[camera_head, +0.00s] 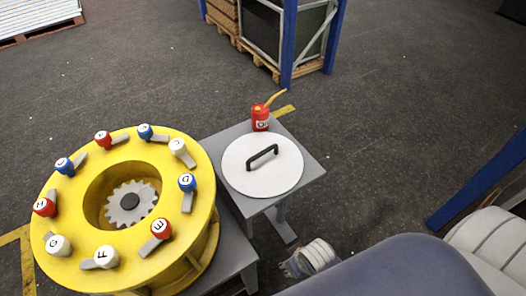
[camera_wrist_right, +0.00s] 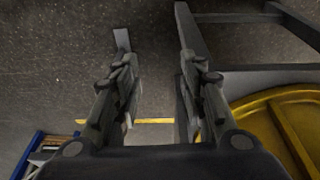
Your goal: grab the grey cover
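The grey cover (camera_head: 240,178) is a pale round disc with a black bar handle (camera_head: 262,156) on top. It lies flat on a small grey table (camera_head: 312,165) right of the yellow housing. My right gripper (camera_head: 292,266) is below and right of this table in the head view, apart from the cover and partly hidden by my arm. In the right wrist view my right gripper (camera_wrist_right: 158,75) is open, with only floor visible between its fingers. The cover is not recognisable in that view. My left gripper is not in view.
A yellow round housing (camera_head: 70,222) holds a grey gear (camera_head: 131,202) and several lettered knobs around its rim. A red oil can (camera_head: 260,118) stands just behind the cover. A blue-posted rack (camera_head: 289,45) stands at the back, and a blue post (camera_head: 480,182) at the right.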

